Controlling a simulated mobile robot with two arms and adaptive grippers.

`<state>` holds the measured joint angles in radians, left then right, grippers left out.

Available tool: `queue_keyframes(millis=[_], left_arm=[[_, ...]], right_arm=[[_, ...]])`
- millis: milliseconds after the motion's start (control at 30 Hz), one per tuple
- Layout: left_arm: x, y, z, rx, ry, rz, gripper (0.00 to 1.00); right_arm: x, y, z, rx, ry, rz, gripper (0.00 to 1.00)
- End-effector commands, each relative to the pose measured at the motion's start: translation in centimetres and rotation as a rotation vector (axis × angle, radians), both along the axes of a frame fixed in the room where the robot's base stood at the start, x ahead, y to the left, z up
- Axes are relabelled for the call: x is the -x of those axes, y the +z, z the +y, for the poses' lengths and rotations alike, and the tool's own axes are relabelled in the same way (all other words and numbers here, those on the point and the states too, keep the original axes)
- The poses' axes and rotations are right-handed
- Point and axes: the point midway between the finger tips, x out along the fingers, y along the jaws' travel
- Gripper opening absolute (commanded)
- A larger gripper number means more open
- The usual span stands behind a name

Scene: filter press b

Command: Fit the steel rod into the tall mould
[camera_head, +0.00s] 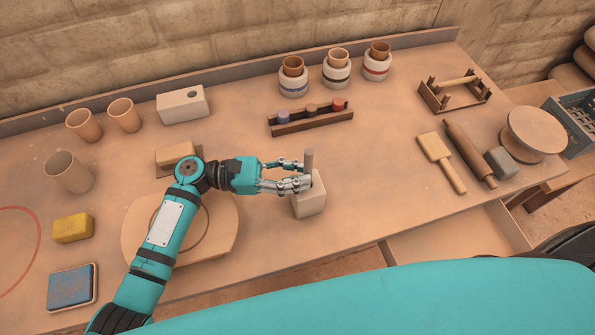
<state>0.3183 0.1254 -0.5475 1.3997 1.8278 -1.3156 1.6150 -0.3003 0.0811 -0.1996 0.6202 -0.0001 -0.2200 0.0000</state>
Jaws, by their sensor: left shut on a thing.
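My left gripper (296,175) reaches in from the left and is shut on an upright, grey-brown rod (309,161), which looks like the steel rod. The rod's top sticks up above the fingers. Directly below is a pale upright block (311,204), which looks like the tall mould. A dark opening shows in its top beside the fingers. The fingers hide the rod's lower end, so I cannot tell whether it is inside the mould or just above it. My right gripper is not in view.
A round board (222,245) lies under my left arm. A white block with a hole (182,104) and clay cups (124,115) stand behind. A rack with coloured plugs (311,117) is at the back middle. An open drawer (455,240) juts from the front edge.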

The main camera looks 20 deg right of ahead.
Motion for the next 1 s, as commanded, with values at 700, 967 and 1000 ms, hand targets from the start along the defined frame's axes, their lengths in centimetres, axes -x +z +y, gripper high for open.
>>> queue_keyframes(millis=[700,967,1000], left_arm=[[0.0,-0.8,0.0,0.0,0.0,-0.001,0.44],[-0.5,-0.8,1.6,-0.001,0.003,0.0,0.44],[-0.7,-0.9,2.3,-0.003,0.002,-0.001,0.44]], right_arm=[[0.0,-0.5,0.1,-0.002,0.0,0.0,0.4],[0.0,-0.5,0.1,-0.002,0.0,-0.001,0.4],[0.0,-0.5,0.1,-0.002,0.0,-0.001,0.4]])
